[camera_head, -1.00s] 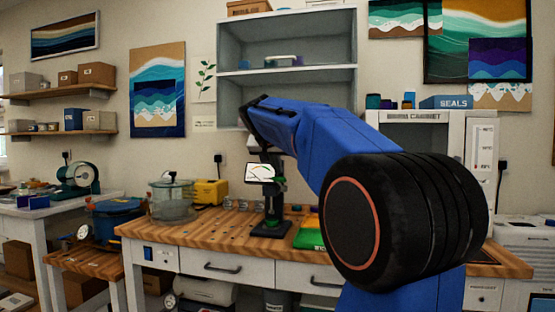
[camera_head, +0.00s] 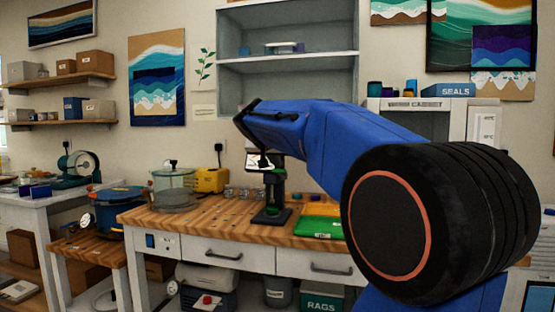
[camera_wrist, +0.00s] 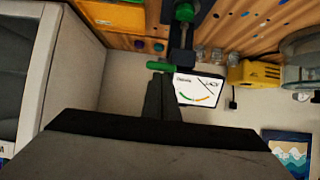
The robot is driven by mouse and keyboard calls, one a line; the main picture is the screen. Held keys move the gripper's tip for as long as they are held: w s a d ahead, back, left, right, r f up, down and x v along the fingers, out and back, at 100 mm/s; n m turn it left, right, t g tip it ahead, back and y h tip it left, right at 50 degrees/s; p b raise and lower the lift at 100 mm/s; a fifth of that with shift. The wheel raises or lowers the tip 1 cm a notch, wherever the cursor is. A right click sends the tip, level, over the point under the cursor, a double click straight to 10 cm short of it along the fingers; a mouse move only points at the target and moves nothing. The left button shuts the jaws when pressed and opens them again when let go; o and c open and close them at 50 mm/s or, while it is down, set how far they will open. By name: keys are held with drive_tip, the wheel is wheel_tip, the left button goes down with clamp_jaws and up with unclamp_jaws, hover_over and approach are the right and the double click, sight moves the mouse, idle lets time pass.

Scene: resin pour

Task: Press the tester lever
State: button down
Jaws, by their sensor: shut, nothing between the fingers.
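The tester (camera_head: 271,190) stands upright on the wooden bench, with a black base, a dark column and a white dial at its top. In the wrist view its dial (camera_wrist: 198,88) is just right of my fingertips, and its green-gripped lever (camera_wrist: 160,66) lies crosswise just beyond them. My gripper (camera_wrist: 160,78) is shut and empty, its fingers pointing at the lever; I cannot tell whether they touch it. In the head view the end of my arm is over the tester's top and partly covers the dial.
A yellow box (camera_wrist: 256,73) and a clear round chamber (camera_head: 173,190) stand along the bench. A green and orange packet (camera_head: 319,226) lies beside the tester. The bench's front is fairly open. A grey shelf unit (camera_head: 287,70) hangs behind my arm.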

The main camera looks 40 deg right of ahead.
drive_tip(key=shift+s+a+f+t+h, duration=0.2)
drive_tip(key=shift+f+t+h, duration=0.1)
drive_tip(key=shift+f, duration=0.3)
drive_tip(key=shift+s+a+f+t+h, duration=0.2)
drive_tip(key=shift+f+h, duration=0.1)
drive_tip(key=shift+f, duration=0.3)
wheel_tip(320, 180, down, 9)
drive_tip(key=shift+s+a, duration=0.15)
drive_tip(key=shift+a, duration=0.1)
drive_tip(key=shift+r, duration=0.1)
idle(0.5)
drive_tip(key=s+a+r, duration=0.3)
drive_tip(key=a+r, duration=0.2)
drive_tip(key=r, duration=0.5)
drive_tip(key=shift+s, duration=0.35)
